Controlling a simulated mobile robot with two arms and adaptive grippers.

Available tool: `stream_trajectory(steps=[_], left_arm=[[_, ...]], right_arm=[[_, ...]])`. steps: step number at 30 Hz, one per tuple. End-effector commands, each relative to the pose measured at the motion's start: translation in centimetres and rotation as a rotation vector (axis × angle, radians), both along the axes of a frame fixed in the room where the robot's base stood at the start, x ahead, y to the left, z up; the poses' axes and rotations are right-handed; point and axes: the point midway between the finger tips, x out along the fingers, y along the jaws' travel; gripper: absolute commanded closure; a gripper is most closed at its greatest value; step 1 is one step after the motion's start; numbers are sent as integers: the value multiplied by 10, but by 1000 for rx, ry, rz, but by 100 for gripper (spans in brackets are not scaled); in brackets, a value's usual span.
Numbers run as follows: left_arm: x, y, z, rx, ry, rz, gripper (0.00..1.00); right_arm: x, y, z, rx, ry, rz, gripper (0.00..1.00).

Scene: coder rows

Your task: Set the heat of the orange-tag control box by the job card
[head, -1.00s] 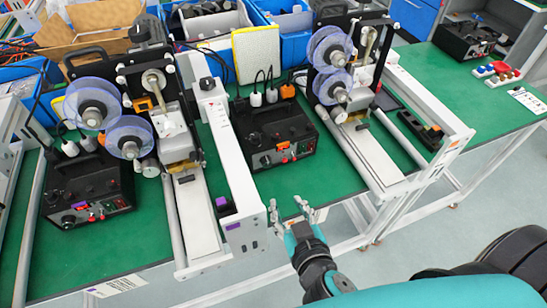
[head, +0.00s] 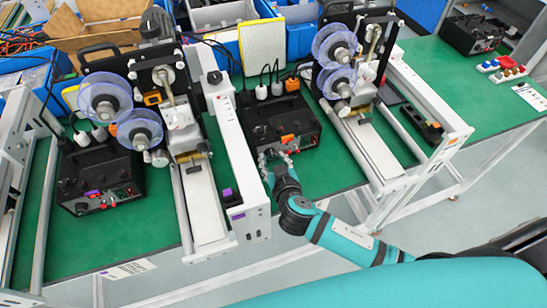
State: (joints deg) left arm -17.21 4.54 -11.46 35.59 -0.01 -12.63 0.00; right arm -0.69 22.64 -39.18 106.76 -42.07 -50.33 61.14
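The orange-tag control box (head: 276,112) is a black box with a handle, on the green bench between two reel machines. Its orange tag (head: 287,139) is on the front, beside small red controls. My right gripper (head: 275,156) is at the box's front face, fingers apart with nothing seen between them. It covers part of the lower front, including the knob area; I cannot tell whether it touches. White cards lie at the far right (head: 529,97) and on the front edge at left (head: 127,269); their print is too small to read. My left gripper is out of view.
A similar black box with a purple tag (head: 98,175) stands at left. Reel machines with blue spools (head: 105,95) (head: 334,45) and white rails flank the orange-tag box. Another black box (head: 470,34) and red and blue knobs (head: 502,68) are at far right.

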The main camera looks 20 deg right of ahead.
Motion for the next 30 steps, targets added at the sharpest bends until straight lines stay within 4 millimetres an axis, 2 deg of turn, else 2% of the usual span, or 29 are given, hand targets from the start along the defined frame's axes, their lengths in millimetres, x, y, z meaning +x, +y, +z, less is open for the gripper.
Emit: stream_trajectory(steps=[11, 19, 23, 30], left_arm=[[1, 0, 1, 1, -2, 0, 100], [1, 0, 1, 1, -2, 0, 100], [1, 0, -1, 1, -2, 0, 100], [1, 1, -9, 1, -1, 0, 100]], right_arm=[[5, 0, -2, 1, 0, 1, 65], [5, 0, -2, 0, 0, 0, 100], [5, 0, -3, 11, 2, 0, 100], [4, -1, -4, 146, 7, -3, 100]])
